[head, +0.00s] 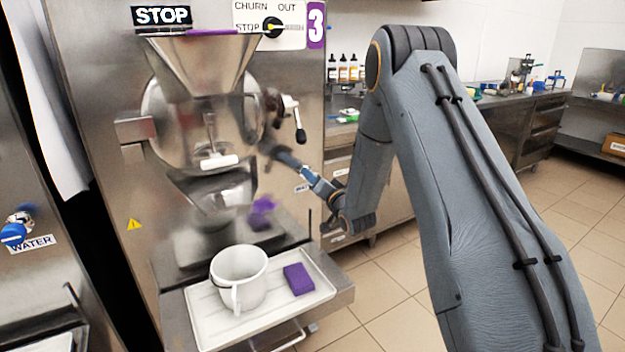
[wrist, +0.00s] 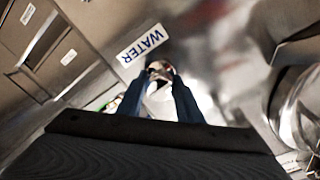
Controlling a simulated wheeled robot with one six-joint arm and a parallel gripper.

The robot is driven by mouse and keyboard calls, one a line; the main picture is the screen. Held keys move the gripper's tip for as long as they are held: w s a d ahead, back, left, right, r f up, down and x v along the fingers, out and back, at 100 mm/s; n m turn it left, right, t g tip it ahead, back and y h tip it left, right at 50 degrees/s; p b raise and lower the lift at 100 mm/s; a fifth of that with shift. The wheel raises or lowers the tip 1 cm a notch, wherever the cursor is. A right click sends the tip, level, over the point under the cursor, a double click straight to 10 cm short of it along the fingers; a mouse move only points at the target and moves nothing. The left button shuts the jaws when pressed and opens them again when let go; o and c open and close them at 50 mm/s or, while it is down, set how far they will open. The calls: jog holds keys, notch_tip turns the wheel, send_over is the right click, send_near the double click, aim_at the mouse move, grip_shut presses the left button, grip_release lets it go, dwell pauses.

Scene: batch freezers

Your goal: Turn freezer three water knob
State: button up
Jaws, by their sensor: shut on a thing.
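Freezer three (head: 90,150) is the steel machine marked with a purple 3 at the left of the head view. In the head view, my gripper (head: 311,177) reaches in from the right to the machine's lower right, beside a partly covered WATER label (head: 303,188). In the wrist view, my gripper (wrist: 160,75) has its two blue fingers closed around a small shiny water knob (wrist: 160,67), just below the WATER label (wrist: 142,44). The fingers hide much of the knob. How far it is turned cannot be told.
A white tray (head: 203,322) below the spout holds a white pitcher (head: 240,272) and a purple sponge (head: 298,279). A black-ended lever (head: 299,132) sticks out above my gripper. Another machine's blue water knob (head: 14,234) is at far left. Tiled floor (head: 400,270) is open.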

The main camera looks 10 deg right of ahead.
jog(key=n+b, duration=0.2)
jog(key=n, duration=0.4)
jog(key=shift+d+f, duration=0.1)
jog(key=shift+f, duration=0.05)
jog(key=n+b, duration=0.2)
jog(key=n, duration=0.4)
jog(key=shift+y, duration=0.4)
jog(key=shift+n, duration=0.3)
jog(key=o, duration=1)
jog(key=shift+d, duration=0.1)
